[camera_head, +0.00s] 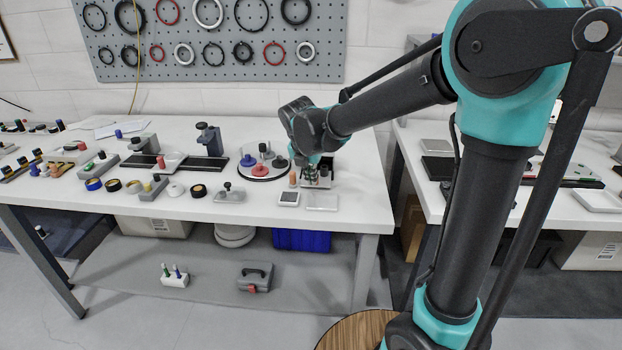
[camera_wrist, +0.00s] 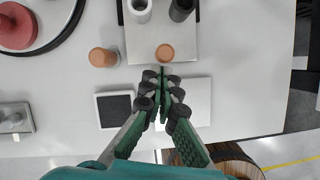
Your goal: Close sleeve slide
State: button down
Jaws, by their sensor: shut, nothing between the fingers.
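A grey metal plate with a dark base (camera_wrist: 183,50) is at the top of the wrist view. A white hollow sleeve (camera_wrist: 139,8) and a black sleeve (camera_wrist: 181,8) stand on it, cut off by the frame edge. A copper-coloured round knob (camera_wrist: 165,53) is at the plate's near edge. My gripper (camera_wrist: 162,74) is shut and empty, its tips just below the knob; I cannot tell if they touch it. In the head view my gripper (camera_head: 310,174) hides much of this fixture (camera_head: 325,178). I cannot tell which part is the slide.
A tan peg (camera_wrist: 103,57) stands left of the plate. A dark-faced square block (camera_wrist: 114,109) and a pale flat plate (camera_wrist: 189,103) lie nearer the table edge. A round turntable (camera_head: 262,176) with coloured knobs is to the left. The table's right end (camera_head: 372,200) is clear.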

jog(key=w, duration=0.8)
jog(key=shift+w+d, duration=0.15)
jog(key=shift+w, duration=0.25)
jog(key=shift+r, duration=0.1)
